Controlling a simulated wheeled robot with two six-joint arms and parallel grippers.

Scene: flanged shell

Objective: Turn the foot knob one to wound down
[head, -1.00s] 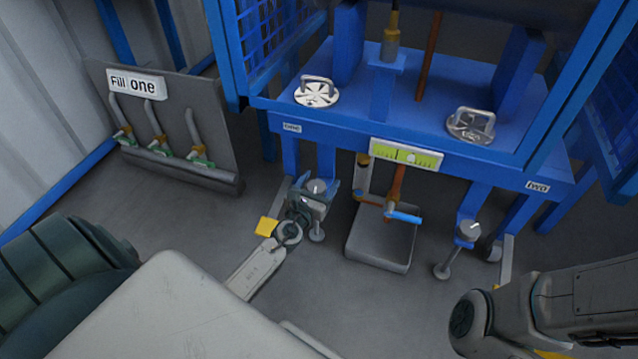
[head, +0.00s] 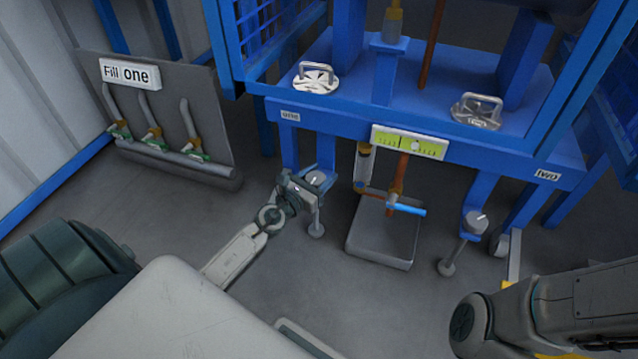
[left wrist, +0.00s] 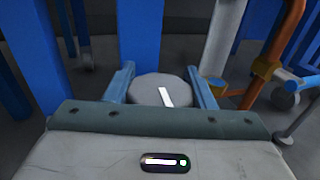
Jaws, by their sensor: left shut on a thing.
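Foot knob one (head: 319,178) is a round grey knob with a white mark, on the foot under the blue frame's label "one" (head: 289,116). My left gripper (head: 308,186) reaches it from the lower left and is shut on it. In the left wrist view, the knob (left wrist: 150,90) sits between the two blue fingers, its white mark tilted slightly, upper end to the left. The foot's round pad (head: 316,230) shows below, at the floor. A yellow-green level gauge (head: 433,148) on the frame has its pale bubble right of its middle. My right gripper is out of view.
A second foot knob (head: 475,222) stands at the right under label "two" (head: 548,176). A grey tray (head: 380,262) with pipes and a blue handle (head: 408,209) lies between the feet. A "Fill one" panel (head: 190,110) stands at the left. Floor in front is clear.

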